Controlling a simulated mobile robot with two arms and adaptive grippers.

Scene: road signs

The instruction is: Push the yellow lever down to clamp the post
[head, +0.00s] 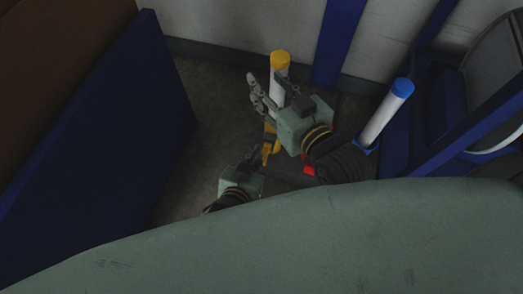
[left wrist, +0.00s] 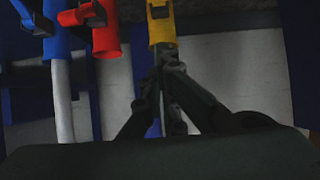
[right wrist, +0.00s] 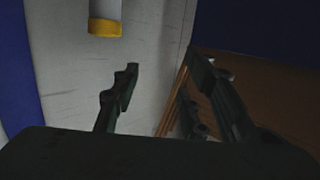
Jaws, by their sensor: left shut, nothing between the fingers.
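A white post with a yellow cap (head: 280,60) stands upright near the back wall. The yellow lever and clamp part (head: 268,148) shows low by this post, partly hidden by my grippers; yellow clamp parts also show at the top of the left wrist view (left wrist: 161,24). My left gripper (head: 253,153) is shut and empty, its tips close to the yellow part; I cannot tell whether they touch. My right gripper (head: 270,90) is open beside the post's upper part, fingers apart. In the right wrist view the yellow cap (right wrist: 105,28) lies beyond the fingers, not between them.
A blue-capped post (head: 391,105) leans at the right beside blue framing. A red part (head: 309,171) is low near my right wrist; red (left wrist: 105,38) and blue (left wrist: 60,14) holders show in the left wrist view. A blue panel (head: 110,140) stands left, with clear floor beside it.

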